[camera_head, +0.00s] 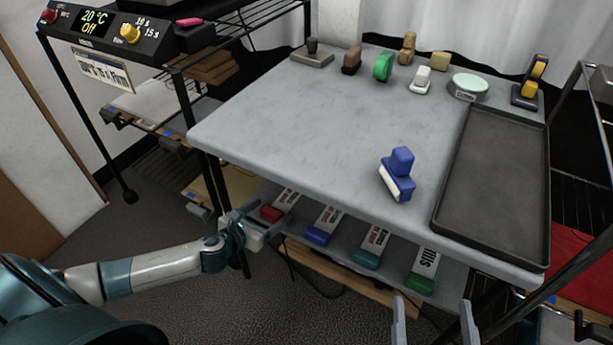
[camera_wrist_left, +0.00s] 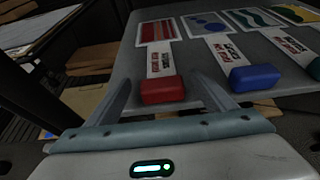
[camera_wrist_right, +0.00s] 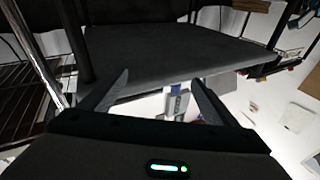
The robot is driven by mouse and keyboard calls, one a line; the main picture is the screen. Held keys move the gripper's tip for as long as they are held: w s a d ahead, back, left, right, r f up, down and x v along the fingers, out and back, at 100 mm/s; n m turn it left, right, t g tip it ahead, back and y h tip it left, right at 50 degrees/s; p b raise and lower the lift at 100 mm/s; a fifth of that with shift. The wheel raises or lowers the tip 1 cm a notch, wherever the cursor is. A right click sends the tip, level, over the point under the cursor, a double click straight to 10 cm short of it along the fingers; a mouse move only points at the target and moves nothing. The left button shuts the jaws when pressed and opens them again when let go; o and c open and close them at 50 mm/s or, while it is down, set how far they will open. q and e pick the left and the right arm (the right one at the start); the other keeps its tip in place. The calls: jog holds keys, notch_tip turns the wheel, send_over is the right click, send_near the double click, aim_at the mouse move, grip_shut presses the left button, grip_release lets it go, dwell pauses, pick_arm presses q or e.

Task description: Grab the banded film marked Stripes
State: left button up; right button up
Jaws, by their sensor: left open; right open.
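On the lower shelf lie several films with white label strips and coloured end blocks. The film with the red block (camera_head: 271,213) is leftmost; in the left wrist view its red block (camera_wrist_left: 162,90) shows below a strip and a sheet with reddish bands (camera_wrist_left: 160,31). Its lettering is too small to read surely. My left gripper (camera_head: 258,213) is open at the shelf's front edge. In the left wrist view the red block lies between its fingers (camera_wrist_left: 165,90), with gaps on both sides. My right gripper (camera_head: 436,308) is open and empty below the shelf's right front.
Beside it lie films with blue (camera_head: 317,236), teal (camera_head: 366,259) and green (camera_head: 420,284) blocks. The grey tabletop (camera_head: 300,120) overhangs the shelf. It holds a blue stamp-like tool (camera_head: 399,174), a dark tray (camera_head: 493,180) and several small objects at the back.

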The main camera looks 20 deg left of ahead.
aim_at(285, 202)
pick_arm(q)
jog(key=shift+x, duration=1.3)
pick_arm(e)
jog(key=shift+s+a+r+t+y, duration=0.15)
jog(key=shift+s+r+t, duration=0.1)
jog(key=shift+r+t, duration=0.25)
jog(key=shift+s+d+r+t+y, duration=0.1)
jog(key=shift+s+r+t+y, duration=0.15)
jog(key=shift+r, duration=0.4)
pick_arm(q)
jog(key=c, duration=1.2)
